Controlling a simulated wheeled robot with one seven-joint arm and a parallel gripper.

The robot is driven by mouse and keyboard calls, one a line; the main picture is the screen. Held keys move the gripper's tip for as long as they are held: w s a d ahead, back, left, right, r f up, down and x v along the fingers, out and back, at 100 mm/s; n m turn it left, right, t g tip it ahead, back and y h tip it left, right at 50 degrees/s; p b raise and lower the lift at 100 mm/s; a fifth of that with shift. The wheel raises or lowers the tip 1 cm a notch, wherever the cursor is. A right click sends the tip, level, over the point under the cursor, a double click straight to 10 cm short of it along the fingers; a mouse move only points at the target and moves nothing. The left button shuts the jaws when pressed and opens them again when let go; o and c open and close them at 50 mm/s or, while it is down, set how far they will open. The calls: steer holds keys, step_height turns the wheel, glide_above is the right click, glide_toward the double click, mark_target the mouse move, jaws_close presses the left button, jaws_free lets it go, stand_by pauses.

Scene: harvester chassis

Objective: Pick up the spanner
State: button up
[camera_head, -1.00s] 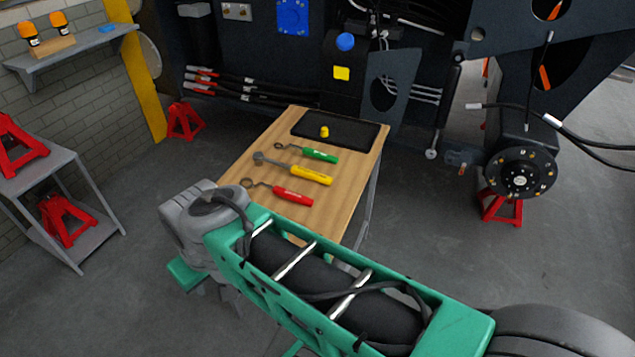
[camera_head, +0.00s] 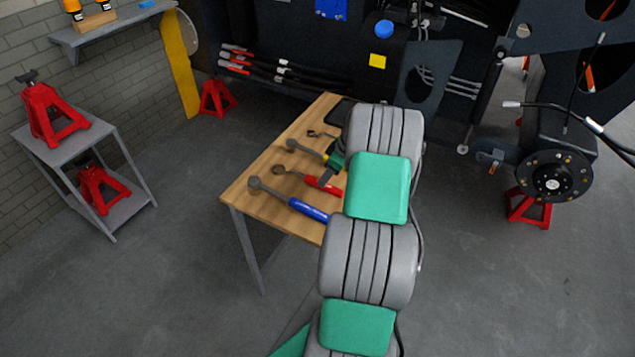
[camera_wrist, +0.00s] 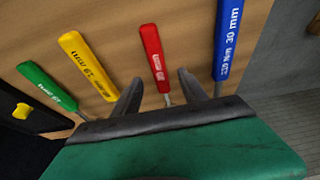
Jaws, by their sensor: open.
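Several spanner-like tools with coloured handles lie side by side on the wooden table (camera_head: 240,190). The blue-handled one (camera_head: 308,210) is nearest, then red (camera_head: 325,185), yellow (camera_head: 311,149) and another at the back. In the wrist view, the red handle (camera_wrist: 153,52) lies ahead of and between the fingers of my gripper (camera_wrist: 157,82), its metal shank between them. The blue handle (camera_wrist: 228,40) is right; yellow (camera_wrist: 86,65) and green (camera_wrist: 47,86) are left. My gripper is open and empty. My arm hides part of it in the head view.
A dark tray (camera_wrist: 30,140) with a yellow piece (camera_wrist: 21,111) lies on the table beyond the green tool. The dark chassis (camera_head: 280,40) stands behind the table. A grey cart (camera_head: 110,130) with red stands is at left. Open floor lies in front.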

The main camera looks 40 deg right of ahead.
mark_target(307, 180)
steer(key=p+x, duration=0.1)
steer(key=x, duration=0.4)
steer(key=shift+d+p, duration=0.1)
steer(key=shift+p, duration=0.3)
steer(key=shift+f, duration=0.15)
steer(key=shift+f+b, duration=0.15)
steer(key=shift+b, duration=0.15)
jaws_close()
stand_by(0.8)
